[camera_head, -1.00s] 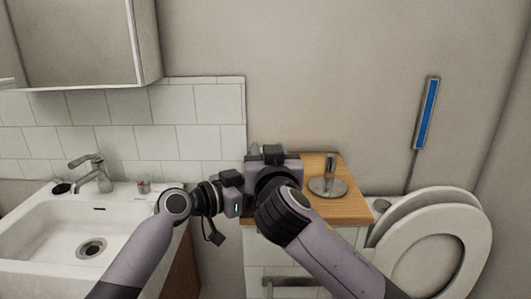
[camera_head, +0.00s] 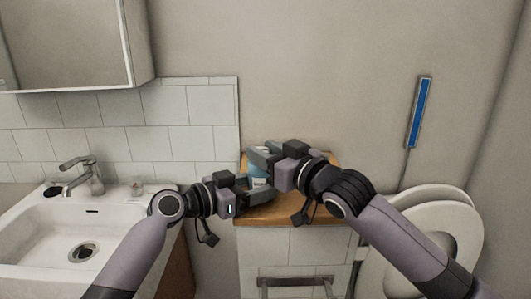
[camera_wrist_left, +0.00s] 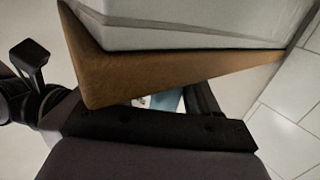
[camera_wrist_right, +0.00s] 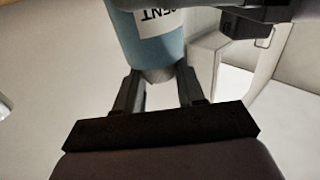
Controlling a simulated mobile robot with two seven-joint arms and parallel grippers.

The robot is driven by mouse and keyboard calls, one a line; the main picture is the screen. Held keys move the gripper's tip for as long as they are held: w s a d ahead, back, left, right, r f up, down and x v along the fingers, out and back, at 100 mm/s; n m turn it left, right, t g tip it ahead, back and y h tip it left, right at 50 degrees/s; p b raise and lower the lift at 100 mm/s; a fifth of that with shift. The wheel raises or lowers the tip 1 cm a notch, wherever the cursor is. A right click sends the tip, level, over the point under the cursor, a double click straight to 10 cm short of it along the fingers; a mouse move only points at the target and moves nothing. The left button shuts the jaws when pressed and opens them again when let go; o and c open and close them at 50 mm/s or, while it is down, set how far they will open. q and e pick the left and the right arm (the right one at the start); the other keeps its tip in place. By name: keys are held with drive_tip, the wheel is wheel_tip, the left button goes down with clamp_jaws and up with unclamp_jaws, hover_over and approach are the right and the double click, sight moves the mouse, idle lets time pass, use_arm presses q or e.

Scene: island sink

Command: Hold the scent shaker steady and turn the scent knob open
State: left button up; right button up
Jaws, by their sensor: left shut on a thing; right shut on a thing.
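The scent shaker (camera_head: 257,171) is a light blue cylinder above the wooden top, partly hidden by my grippers. In the right wrist view its blue body (camera_wrist_right: 158,49) carries a white label with dark letters, and a grey knob (camera_wrist_right: 160,75) is at its end. My left gripper (camera_head: 262,187), the lower one, is shut on the shaker's body. In the left wrist view only a small blue patch (camera_wrist_left: 167,101) shows past the wood edge. My right gripper (camera_head: 262,158) is at the shaker's upper end, its fingers (camera_wrist_right: 160,92) on either side of the knob, shut on it.
The wooden top (camera_head: 285,216) lies over a white tiled block. A sink (camera_head: 45,232) with a tap (camera_head: 82,176) is at the left. A toilet with raised lid (camera_head: 440,228) is at the right. A mirror cabinet (camera_head: 75,45) hangs upper left.

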drive_tip(key=shift+f+n+g+y, duration=0.2)
drive_tip(key=shift+n+g+y, duration=0.3)
drive_tip(key=shift+y, duration=0.1)
drive_tip(key=o, duration=1.1)
drive_tip(key=shift+c, duration=0.2)
drive_tip(key=shift+r, duration=0.1)
drive_tip(key=shift+d, duration=0.15)
drive_tip(key=shift+s+d, duration=0.2)
drive_tip(key=v, duration=1.1)
drive_tip(key=shift+s, duration=0.2)
